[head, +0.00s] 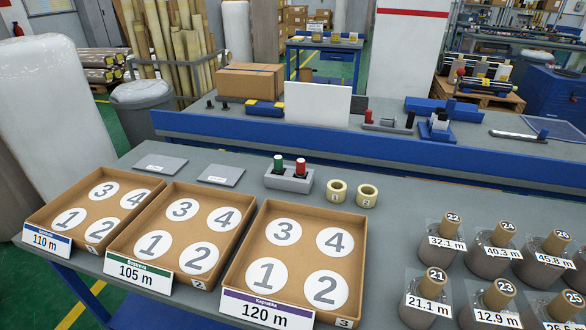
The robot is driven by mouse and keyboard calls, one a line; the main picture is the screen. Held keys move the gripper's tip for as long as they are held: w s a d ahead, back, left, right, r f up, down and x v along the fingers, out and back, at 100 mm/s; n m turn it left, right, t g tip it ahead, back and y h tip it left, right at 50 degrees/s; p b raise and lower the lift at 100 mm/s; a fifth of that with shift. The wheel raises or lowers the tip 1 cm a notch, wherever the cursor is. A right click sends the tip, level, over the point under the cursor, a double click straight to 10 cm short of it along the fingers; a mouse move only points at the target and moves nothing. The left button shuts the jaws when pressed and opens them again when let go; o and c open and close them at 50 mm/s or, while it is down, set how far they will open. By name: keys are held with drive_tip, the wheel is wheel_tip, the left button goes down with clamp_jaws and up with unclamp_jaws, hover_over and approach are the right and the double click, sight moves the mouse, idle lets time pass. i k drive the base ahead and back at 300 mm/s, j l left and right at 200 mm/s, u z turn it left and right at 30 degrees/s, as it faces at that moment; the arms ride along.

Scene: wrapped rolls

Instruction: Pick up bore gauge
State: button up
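No label in the head view names a bore gauge. The likeliest match is a pair of short plugs in a grey holder (289,182) on the grey table, behind the right-hand tray. One plug has a green top (278,163) and the other a red top (300,167). Both stand upright with dark parts below their tops, and the holder hides their lower ends. I cannot tell which of them, if either, is the bore gauge. My gripper is not in view.
Three open cardboard trays (362,240) with numbered circles line the front. Two small rings (337,190) (367,196) stand right of the holder, two grey plates (161,163) (221,175) left. Several wrapped rolls (489,252) crowd the right. Bare tabletop (405,195) lies between.

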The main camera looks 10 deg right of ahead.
sight(278, 170)
drive_tip(key=i+j+z, duration=0.1)
drive_tip(key=j+z, duration=0.15)
drive_tip(key=z, duration=0.15)
drive_tip(key=j+z, duration=0.6)
drive_tip(key=j, duration=0.8)
drive_tip(key=j+z, duration=0.25)
drive_tip(key=j, duration=0.85)
